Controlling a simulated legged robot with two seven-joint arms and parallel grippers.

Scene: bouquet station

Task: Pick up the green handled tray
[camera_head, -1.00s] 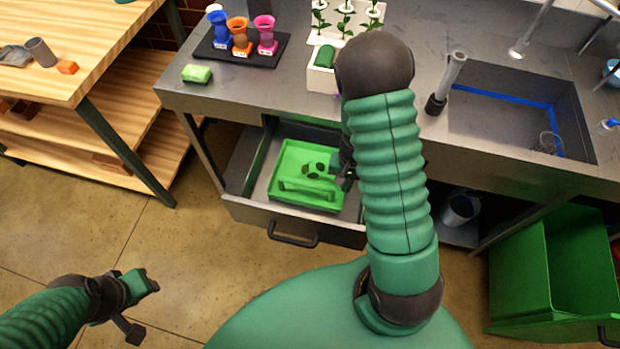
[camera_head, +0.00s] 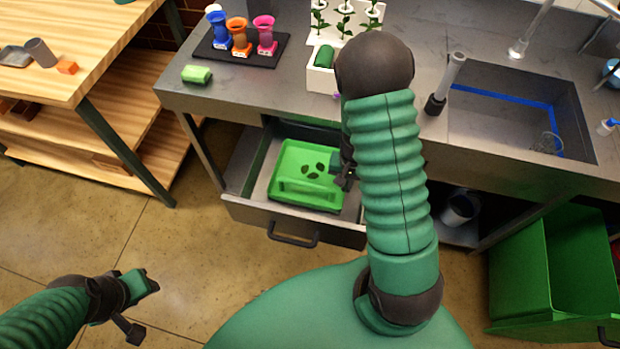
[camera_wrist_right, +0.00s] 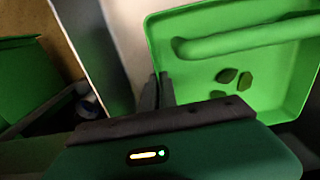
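The green handled tray (camera_head: 278,186) lies inside the open drawer, with a raised green handle bar (camera_head: 303,192) along its near side and several dark leaves (camera_head: 313,172) on its floor. In the right wrist view the tray (camera_wrist_right: 160,50), its handle (camera_wrist_right: 245,38) and the leaves also show. My right gripper (camera_head: 344,178) is at the tray's right side, partly hidden by my arm. In the wrist view its fingers (camera_wrist_right: 158,92) are close together, with the tray's rim running between them. My left gripper (camera_head: 143,305) is empty, low at the left over the floor.
The drawer (camera_head: 290,226) is pulled out under the grey counter (camera_head: 283,95). A sponge (camera_head: 197,75), a black stand (camera_head: 213,50) with colored vases, and a sink (camera_head: 510,125) are above. A green bin (camera_head: 515,280) stands right, a wooden table (camera_head: 75,60) left.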

